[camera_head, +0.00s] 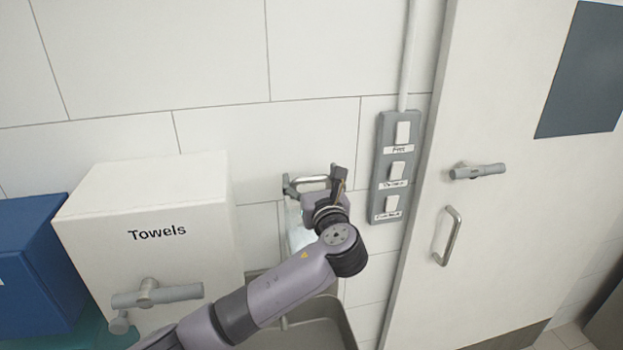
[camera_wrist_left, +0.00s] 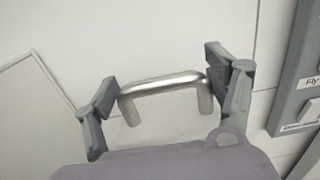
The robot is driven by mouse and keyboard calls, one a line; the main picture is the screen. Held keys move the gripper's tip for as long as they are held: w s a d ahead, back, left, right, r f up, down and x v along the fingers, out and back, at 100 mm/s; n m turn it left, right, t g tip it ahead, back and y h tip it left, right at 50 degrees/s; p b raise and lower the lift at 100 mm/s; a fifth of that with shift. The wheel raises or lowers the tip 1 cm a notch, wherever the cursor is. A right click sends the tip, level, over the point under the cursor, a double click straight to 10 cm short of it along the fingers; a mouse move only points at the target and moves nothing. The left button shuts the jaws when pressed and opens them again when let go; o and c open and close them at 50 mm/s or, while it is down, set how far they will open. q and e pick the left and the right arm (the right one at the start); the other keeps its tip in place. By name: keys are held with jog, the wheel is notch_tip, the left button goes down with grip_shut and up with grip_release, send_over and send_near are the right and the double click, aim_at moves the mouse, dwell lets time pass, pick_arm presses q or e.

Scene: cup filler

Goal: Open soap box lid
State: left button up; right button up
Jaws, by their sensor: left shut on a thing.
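The soap box (camera_head: 296,228) is a pale box on the tiled wall, mostly hidden behind my left arm. A metal U-shaped handle (camera_wrist_left: 165,84) spans between the fingers in the left wrist view. My left gripper (camera_head: 314,184) is shut on this handle, with one finger at each end of the bar. In the left wrist view the fingers of the gripper (camera_wrist_left: 160,80) sit at the bar's two bends, and the pale surface (camera_wrist_left: 160,125) of the box shows below it. Whether the lid is raised cannot be told. My right gripper is not in view.
A white box marked "Towels" (camera_head: 150,195) with a grey handle stands left, beside a blue box (camera_head: 40,250). A grey switch panel (camera_head: 393,165) is close on the right, then a white door (camera_head: 500,230). A sink (camera_head: 335,312) lies below my arm.

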pick_arm(q)
jog(key=shift+r, duration=0.1)
jog(key=shift+w+r+g+p, duration=0.2)
jog(key=shift+r+g+p, duration=0.1)
jog(key=shift+g+p, duration=0.25)
jog(key=shift+w+a+r+g+h+p, duration=0.1)
jog(key=shift+w+r+g+h+p, duration=0.1)
jog(key=shift+w+g+h+p, duration=0.25)
jog(key=shift+w+a+r+g+h, duration=0.2)
jog(key=shift+w+g, duration=0.15)
jog(key=shift+g, duration=0.45)
jog(key=shift+w+a+r+g+h, duration=0.1)
jog(key=shift+w+g+h, duration=0.2)
jog(key=shift+g, duration=0.5)
jog(key=shift+w+a+r+g+h, duration=0.15)
jog(key=shift+w+g, duration=0.25)
jog(key=shift+g, duration=0.4)
jog(key=o, duration=1.7)
jog(key=shift+w+f, duration=0.1)
jog(key=v, duration=1.2)
